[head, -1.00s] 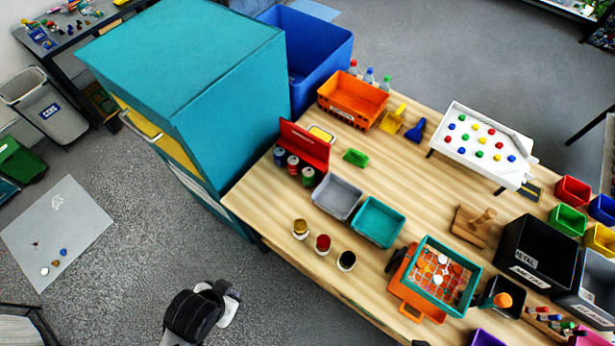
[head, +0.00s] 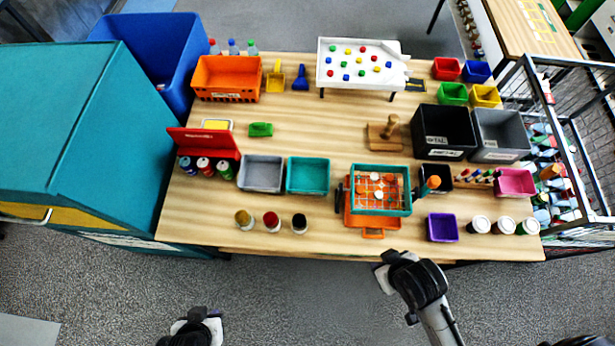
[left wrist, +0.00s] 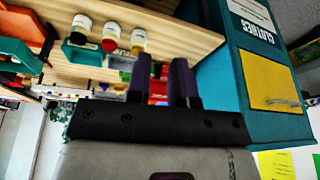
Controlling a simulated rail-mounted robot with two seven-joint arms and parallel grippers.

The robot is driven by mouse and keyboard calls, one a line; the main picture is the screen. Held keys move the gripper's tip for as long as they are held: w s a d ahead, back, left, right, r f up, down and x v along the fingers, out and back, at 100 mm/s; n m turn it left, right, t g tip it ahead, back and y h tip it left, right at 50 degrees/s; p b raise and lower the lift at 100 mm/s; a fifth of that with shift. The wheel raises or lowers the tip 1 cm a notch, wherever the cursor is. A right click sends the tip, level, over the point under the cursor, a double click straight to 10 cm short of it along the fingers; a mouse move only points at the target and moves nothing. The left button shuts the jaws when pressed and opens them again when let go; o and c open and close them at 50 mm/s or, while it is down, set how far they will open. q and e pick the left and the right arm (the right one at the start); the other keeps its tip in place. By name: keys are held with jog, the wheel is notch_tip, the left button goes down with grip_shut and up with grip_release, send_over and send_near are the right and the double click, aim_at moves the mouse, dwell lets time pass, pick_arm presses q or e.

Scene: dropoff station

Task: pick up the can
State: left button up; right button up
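In the head view three open-topped cans stand upright near the table's front edge: a yellow one (head: 243,218), a red one (head: 271,221) and a dark one (head: 299,223). In the left wrist view the dark can (left wrist: 81,27), red can (left wrist: 110,36) and yellow can (left wrist: 138,40) stand beyond the fingers. My left gripper (left wrist: 164,78) has its two dark fingers apart with nothing between them. In the head view it is at the bottom (head: 200,316), in front of the table and apart from the cans. My right arm's end (head: 392,272) is before the front edge; its fingers cannot be made out.
A red rack (head: 204,143) holds blue, red and green cans. White-lidded cans (head: 480,224) stand at the front right. A grey bin (head: 261,174) and a teal bin (head: 307,176) stand behind the front cans. A teal cabinet (head: 85,120) stands left of the table (head: 340,240).

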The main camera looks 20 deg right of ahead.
dwell(0.4)
pick_arm(q)
jog(key=o, duration=0.9)
